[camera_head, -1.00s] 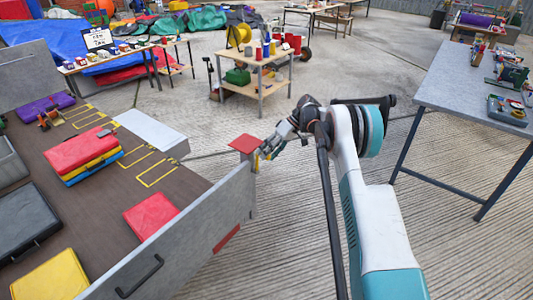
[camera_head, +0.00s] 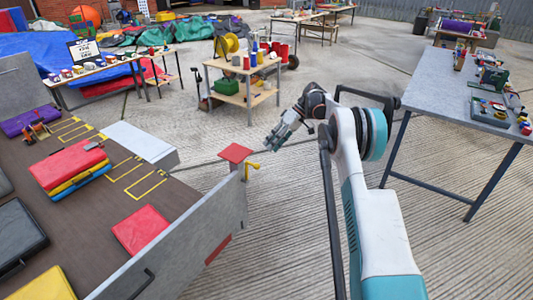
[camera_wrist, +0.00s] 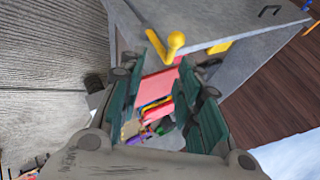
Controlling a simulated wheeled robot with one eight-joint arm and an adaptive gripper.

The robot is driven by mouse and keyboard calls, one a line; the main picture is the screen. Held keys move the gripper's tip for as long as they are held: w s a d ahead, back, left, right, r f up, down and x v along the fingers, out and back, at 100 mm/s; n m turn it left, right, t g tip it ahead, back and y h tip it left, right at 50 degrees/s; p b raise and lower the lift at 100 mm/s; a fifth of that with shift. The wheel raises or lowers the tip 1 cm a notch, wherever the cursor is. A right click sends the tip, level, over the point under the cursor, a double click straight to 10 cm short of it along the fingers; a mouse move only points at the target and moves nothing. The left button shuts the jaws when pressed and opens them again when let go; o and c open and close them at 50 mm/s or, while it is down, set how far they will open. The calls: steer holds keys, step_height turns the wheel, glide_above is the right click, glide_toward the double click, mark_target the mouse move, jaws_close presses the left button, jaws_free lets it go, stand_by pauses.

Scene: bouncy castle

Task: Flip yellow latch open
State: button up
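The yellow latch (camera_head: 251,171) sits at the far end of the grey side panel (camera_head: 190,245). Its handle sticks out to the right, past the panel's end. In the wrist view the latch (camera_wrist: 170,46) is an L-shaped yellow lever with a rounded knob, just beyond my fingertips. My gripper (camera_head: 272,142) is in the air to the upper right of the latch, apart from it. In the wrist view my gripper (camera_wrist: 166,72) has its two dark green fingers apart with nothing held between them.
A red square plate (camera_head: 235,153) is at the panel's end, beside the latch. The brown bed (camera_head: 85,225) inside the panel holds red, yellow and dark cases. A wooden cart (camera_head: 246,97) stands behind my gripper, and a grey table (camera_head: 455,95) at right. Floor between is clear.

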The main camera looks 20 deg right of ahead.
steer(key=shift+v, duration=1.05)
steer(key=shift+a+r, duration=0.15)
steer(key=s+a+r+m+t+h, duration=0.1)
steer(key=s+a+r+m+h, duration=0.1)
steer(key=s+a+r, duration=0.55)
steer(key=s+a+r+m+t+h, duration=0.1)
steer(key=s+a+r+t+h, duration=0.2)
steer(key=s+r, duration=0.8)
steer(key=s+a+r+m+t+h, duration=0.1)
steer(key=s+a+r, duration=0.1)
steer(key=s, duration=0.5)
steer(key=s+a+r+m+h, duration=0.1)
steer(key=s+a, duration=0.1)
steer(key=s, duration=0.6)
steer(key=s+f+t, duration=0.1)
steer(key=s+f, duration=0.2)
steer(key=s, duration=0.3)
steer(key=s+f+t+h, duration=0.1)
steer(key=s+f, duration=0.3)
steer(key=s, duration=0.2)
steer(key=shift+s+a+m, duration=0.25)
steer(key=shift+a+m, duration=0.05)
